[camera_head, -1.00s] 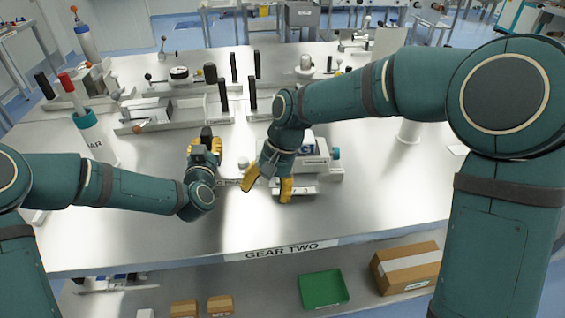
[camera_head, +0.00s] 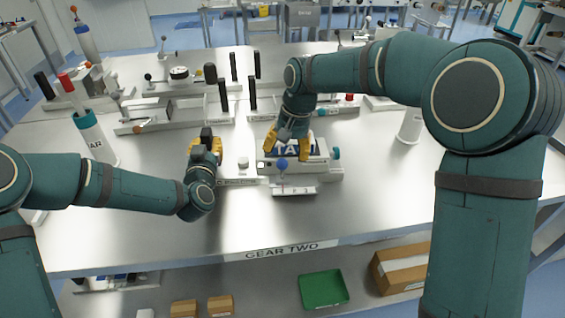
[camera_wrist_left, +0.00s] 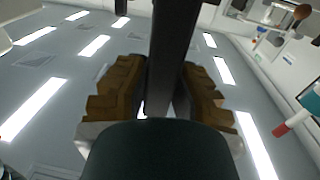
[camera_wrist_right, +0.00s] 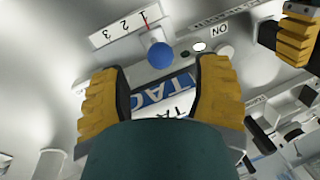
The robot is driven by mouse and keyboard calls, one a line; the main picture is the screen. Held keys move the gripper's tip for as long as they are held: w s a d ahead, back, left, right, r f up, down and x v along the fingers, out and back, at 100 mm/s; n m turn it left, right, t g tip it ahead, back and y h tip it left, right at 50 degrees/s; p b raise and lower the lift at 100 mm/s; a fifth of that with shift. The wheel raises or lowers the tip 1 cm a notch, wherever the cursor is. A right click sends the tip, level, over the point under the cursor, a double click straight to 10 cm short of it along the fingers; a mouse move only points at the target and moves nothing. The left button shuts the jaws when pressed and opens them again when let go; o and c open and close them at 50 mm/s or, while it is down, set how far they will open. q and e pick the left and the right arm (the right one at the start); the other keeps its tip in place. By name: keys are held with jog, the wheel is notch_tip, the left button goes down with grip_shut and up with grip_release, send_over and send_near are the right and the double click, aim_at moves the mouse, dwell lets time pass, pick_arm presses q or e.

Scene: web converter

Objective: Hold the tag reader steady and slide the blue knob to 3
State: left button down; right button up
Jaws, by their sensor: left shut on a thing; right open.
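The tag reader (camera_head: 325,174) is a pale device on the table with a blue and white label (camera_wrist_right: 178,92). Its blue knob (camera_head: 282,164) stands at the front; the right wrist view also shows it (camera_wrist_right: 160,54). A white scale plate (camera_wrist_right: 125,27) reads 1, 2, 3, and a red pointer (camera_wrist_right: 148,22) is by the 1. My left gripper (camera_head: 206,146) is shut on a dark upright handle (camera_wrist_left: 168,60) left of the reader. Whether the handle joins the reader is unclear. My right gripper (camera_head: 287,148) is open and empty over the label, behind the knob, not touching it.
A bottle with a teal collar (camera_head: 90,128) stands at the left. Metal fixtures with black levers (camera_head: 223,94) fill the back. A white cylinder (camera_head: 409,127) stands at the right. The table front, above the GEAR TWO label (camera_head: 282,251), is clear.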

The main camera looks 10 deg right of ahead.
aim_at(283, 160)
jog(key=shift+w+a+f, duration=0.1)
jog(key=shift+a+f, duration=0.1)
jog(key=shift+f, duration=0.95)
jog(key=shift+a+f, duration=0.2)
jog(key=shift+f, duration=0.9)
grip_shut()
